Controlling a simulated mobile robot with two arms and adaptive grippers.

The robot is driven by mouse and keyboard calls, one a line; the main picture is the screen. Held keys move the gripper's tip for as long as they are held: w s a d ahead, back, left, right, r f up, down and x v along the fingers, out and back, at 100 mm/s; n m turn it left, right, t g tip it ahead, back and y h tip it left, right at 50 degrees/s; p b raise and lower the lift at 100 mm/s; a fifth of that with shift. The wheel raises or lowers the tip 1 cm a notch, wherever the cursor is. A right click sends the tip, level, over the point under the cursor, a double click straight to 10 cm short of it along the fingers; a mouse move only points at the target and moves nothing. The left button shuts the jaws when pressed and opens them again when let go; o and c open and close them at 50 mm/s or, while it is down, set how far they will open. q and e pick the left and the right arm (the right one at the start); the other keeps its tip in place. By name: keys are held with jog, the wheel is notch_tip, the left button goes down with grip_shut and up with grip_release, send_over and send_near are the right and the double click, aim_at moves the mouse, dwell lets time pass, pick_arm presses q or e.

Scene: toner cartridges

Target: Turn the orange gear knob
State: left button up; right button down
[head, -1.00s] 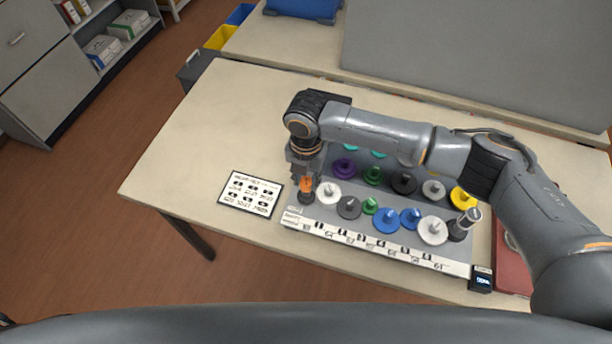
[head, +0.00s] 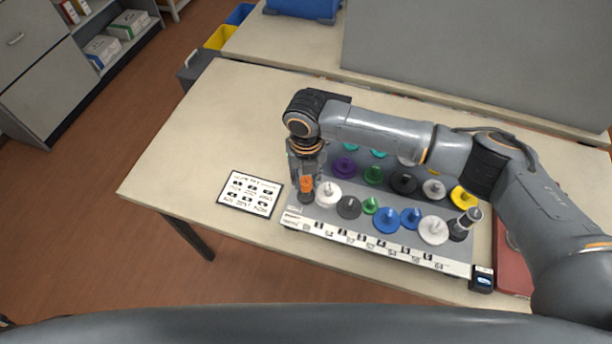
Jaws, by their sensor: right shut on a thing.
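The orange gear knob (head: 307,184) is at the front left end of the gear board (head: 330,222), on a dark base. My right arm reaches across the board from the right, and my right gripper (head: 305,179) points down over the knob. The gripper is shut on the orange knob, and its fingers partly hide it. A white gear (head: 328,193) sits just right of the knob. My left gripper is not in view.
Several coloured gears, such as the purple (head: 344,167), blue (head: 387,220) and yellow (head: 463,196) ones, fill the board. A printed card (head: 249,194) lies to its left. A small display box (head: 482,279) stands at the right corner. The table's left side is clear.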

jog(key=shift+w, duration=0.1)
jog(key=c, duration=1)
grip_release()
jog(key=shift+r, duration=0.1)
notch_tip(320, 180, up, 12)
jog(key=shift+f, duration=0.1)
